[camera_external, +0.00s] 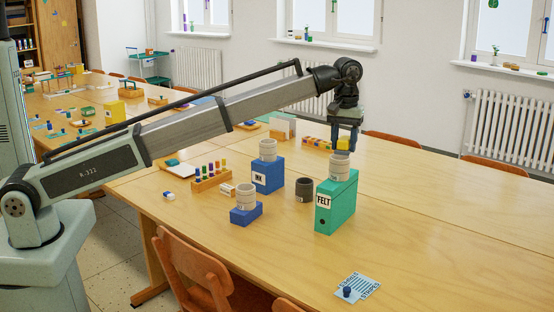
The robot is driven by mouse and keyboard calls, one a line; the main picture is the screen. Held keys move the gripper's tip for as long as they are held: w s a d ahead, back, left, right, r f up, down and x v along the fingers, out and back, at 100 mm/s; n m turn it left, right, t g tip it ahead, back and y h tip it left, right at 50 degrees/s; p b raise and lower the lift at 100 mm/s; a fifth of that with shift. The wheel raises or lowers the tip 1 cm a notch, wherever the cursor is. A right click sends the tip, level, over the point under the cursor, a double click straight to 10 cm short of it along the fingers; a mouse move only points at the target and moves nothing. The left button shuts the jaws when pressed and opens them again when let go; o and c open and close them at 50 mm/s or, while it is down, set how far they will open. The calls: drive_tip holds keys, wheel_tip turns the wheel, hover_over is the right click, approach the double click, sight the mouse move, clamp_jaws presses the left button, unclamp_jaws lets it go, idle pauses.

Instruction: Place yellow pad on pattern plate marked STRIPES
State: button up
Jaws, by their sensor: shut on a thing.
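My gripper (344,136) points down over the green box, its jaws shut on the small yellow pad (343,143). The pad is just above a light grey round holder (339,166). I cannot tell whether pad and holder touch. The holder stands on the tall green box marked FELT (336,207). The light blue pattern plate with dark stripes (366,284) lies flat near the table's front edge. Its lettering is small but appears to read STRIPES. A small dark blue knobbed piece (347,292) stands on its left part.
A blue box marked INK (268,176) and a low blue box (246,215) each carry a light grey holder. A dark round cup (304,189) stands between the boxes. A wooden rack (212,178) is further left. The table is bare between green box and plate.

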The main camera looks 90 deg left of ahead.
drive_tip(key=d+m, duration=0.4)
drive_tip(key=d, duration=2.1)
hover_over(355, 288)
wheel_tip(355, 288, down, 17)
drive_tip(key=shift+f, duration=5.5)
drive_tip(key=o, duration=1)
drive_tip(key=shift+f, duration=0.1)
drive_tip(key=shift+o, duration=0.2)
wheel_tip(355, 288, up, 12)
